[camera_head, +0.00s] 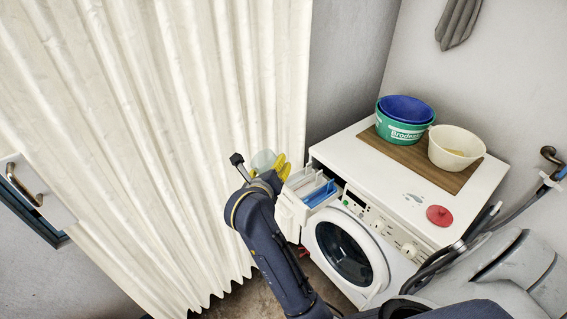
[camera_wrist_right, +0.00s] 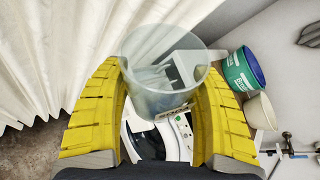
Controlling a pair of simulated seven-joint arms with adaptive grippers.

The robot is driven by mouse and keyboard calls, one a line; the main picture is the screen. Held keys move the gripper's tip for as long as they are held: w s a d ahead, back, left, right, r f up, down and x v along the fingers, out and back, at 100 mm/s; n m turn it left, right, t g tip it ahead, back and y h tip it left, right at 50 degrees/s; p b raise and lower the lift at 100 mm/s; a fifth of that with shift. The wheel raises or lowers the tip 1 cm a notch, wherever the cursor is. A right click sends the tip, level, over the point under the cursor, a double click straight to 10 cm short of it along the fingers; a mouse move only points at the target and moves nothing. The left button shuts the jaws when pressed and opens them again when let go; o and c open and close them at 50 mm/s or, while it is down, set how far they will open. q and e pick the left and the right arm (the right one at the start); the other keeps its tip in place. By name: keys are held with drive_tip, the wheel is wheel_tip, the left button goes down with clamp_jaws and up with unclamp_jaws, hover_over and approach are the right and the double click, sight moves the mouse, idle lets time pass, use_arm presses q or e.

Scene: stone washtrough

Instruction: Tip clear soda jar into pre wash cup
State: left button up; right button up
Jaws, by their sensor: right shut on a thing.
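A clear see-through jar (camera_head: 262,160) is held beside the washing machine's drawer, to its left in the head view. My right gripper (camera_head: 271,164) is shut on it. In the wrist view the yellow fingers press the jar (camera_wrist_right: 163,90) from both sides, and its round rim shows at the top. I cannot tell its exact tilt or whether anything is inside. The detergent drawer (camera_head: 292,210) is pulled out, with pale compartments and a blue part (camera_head: 319,194). I cannot tell which compartment is the pre wash cup. My left gripper is not in view.
The white washing machine (camera_head: 350,148) carries a brown board (camera_head: 402,155) with green (camera_head: 402,131) and blue (camera_head: 405,108) tubs and a cream bowl (camera_head: 456,147). A red disc (camera_head: 440,215) lies near its front. A cream curtain (camera_head: 150,130) hangs close behind the jar.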

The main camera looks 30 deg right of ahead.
drive_tip(key=shift+n+t+y, duration=0.4)
drive_tip(key=shift+n, duration=0.1)
drive_tip(key=s+a, duration=0.1)
drive_tip(key=s+a+r, duration=0.1)
drive_tip(key=a, duration=0.1)
drive_tip(key=shift+a, duration=0.15)
drive_tip(key=w+d+f+m+g+h, duration=0.1)
drive_tip(key=w+d+f+m, duration=0.2)
drive_tip(key=d, duration=0.5)
drive_tip(key=w+d+f+m+g+h, duration=0.1)
drive_tip(key=w+d+f+m, duration=0.2)
drive_tip(key=d+f, duration=0.2)
drive_tip(key=w+d+f+m+g+h, duration=0.1)
drive_tip(key=d+f, duration=0.4)
drive_tip(key=d, duration=0.6)
drive_tip(key=shift+w+m+g, duration=0.3)
drive_tip(key=shift+w+m, duration=0.6)
drive_tip(key=shift+w, duration=0.2)
drive_tip(key=shift+f, duration=0.15)
drive_tip(key=shift+w+a+f+m+t, duration=0.2)
drive_tip(key=shift+f+m+t, duration=0.15)
drive_tip(key=shift+m, duration=0.35)
drive_tip(key=shift+r, duration=0.1)
